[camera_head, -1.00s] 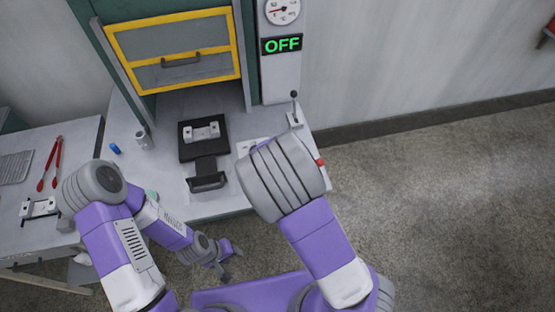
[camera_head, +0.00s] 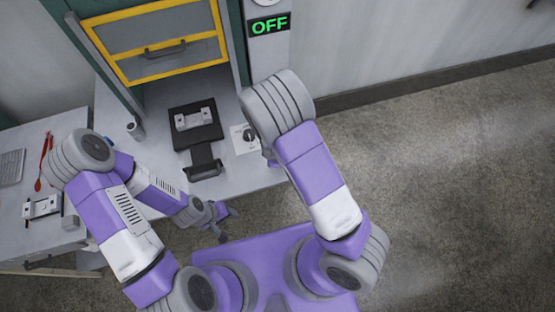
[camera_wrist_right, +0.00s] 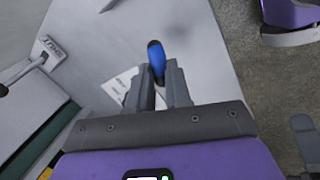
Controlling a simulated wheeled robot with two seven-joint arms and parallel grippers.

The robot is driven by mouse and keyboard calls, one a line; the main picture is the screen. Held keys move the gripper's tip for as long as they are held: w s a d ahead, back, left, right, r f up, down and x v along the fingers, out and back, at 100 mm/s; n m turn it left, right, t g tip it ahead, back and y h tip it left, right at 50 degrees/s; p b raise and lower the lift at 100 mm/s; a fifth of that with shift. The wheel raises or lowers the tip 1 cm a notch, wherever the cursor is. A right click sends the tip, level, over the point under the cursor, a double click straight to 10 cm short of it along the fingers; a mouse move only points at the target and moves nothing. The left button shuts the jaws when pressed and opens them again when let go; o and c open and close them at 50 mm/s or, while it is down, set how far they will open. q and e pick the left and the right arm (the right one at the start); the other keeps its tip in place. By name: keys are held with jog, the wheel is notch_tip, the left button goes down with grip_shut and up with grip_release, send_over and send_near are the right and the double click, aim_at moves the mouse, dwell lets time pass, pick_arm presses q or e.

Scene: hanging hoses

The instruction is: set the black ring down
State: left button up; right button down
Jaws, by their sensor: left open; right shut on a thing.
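No black ring can be made out for certain in either view. In the right wrist view, my right gripper (camera_wrist_right: 160,92) is shut on a blue piece (camera_wrist_right: 156,58) with dark ends, held at the fingertips over the pale bench top. How it sits between the fingers is partly hidden. In the head view, my right forearm hides the right gripper. My left gripper (camera_head: 220,219) hangs open and empty in front of the bench edge.
The bench (camera_head: 235,180) carries a black tray (camera_head: 195,124) with a metal block and a white plate (camera_head: 244,139) with a dark round knob. A yellow-framed cabinet door (camera_head: 155,42) stands behind. The left table (camera_head: 80,235) holds red tongs (camera_head: 43,160). The OFF sign (camera_head: 269,24) is lit.

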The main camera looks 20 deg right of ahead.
notch_tip(320, 180, down, 3)
jog(key=shift+f, duration=0.2)
jog(key=c, duration=1)
grip_release()
jog(key=shift+r, duration=0.1)
jog(key=p+v, duration=0.2)
jog(key=v, duration=1)
jog(key=s+f+m+g+y, duration=0.1)
jog(key=s+f+m, duration=0.2)
jog(key=f+m, duration=0.1)
jog(key=s+f+m+y, duration=0.2)
jog(key=s+f+m, duration=0.2)
jog(key=m, duration=0.3)
jog(key=s+a+f+m+g+y, duration=0.1)
jog(key=s+f+m+y, duration=0.1)
jog(key=s+f+m, duration=0.2)
jog(key=shift+s+a+f+m+g, duration=0.1)
jog(key=shift+f+m+g, duration=0.25)
jog(key=shift+m, duration=0.45)
jog(key=shift+f+b, duration=0.15)
jog(key=shift+b, duration=0.15)
